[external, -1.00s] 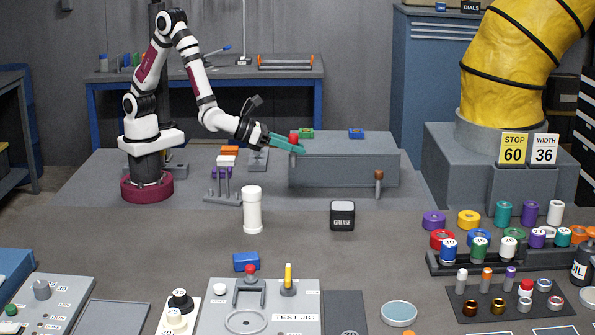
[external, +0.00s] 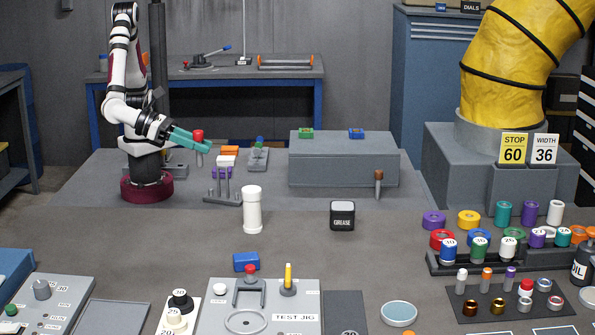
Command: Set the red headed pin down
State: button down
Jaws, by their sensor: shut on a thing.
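The red headed pin (external: 198,134) is upright in my gripper (external: 194,141), its red head above the teal jaws. Another red-headed piece (external: 250,270) stands on the test jig plate (external: 296,318) at the front.
A grey box (external: 343,165) is further right. A white cylinder (external: 252,210) and a grease container (external: 342,216) stand mid-table. The table centre is mostly clear.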

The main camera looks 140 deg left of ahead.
jog(key=s+d+m+t+h, duration=0.1)
jog(key=s+d, duration=0.8)
jog(key=s, duration=0.1)
jog(key=w+a+f, duration=0.2)
jog(key=a+f, duration=0.1)
jog(key=f, duration=0.2)
jog(key=w+a+f, duration=0.3)
jog(key=f, duration=0.2)
jog(key=w+a+f, duration=0.2)
jog(key=f, duration=0.4)
jog(key=shift+w+a+f, duration=0.1)
jog(key=shift+w+a, duration=0.25)
jog(key=shift+a, duration=0.05)
jog(key=shift+f, duration=0.1)
jog(key=c, duration=0.6)
grip_release()
jog(key=shift+c, duration=0.2)
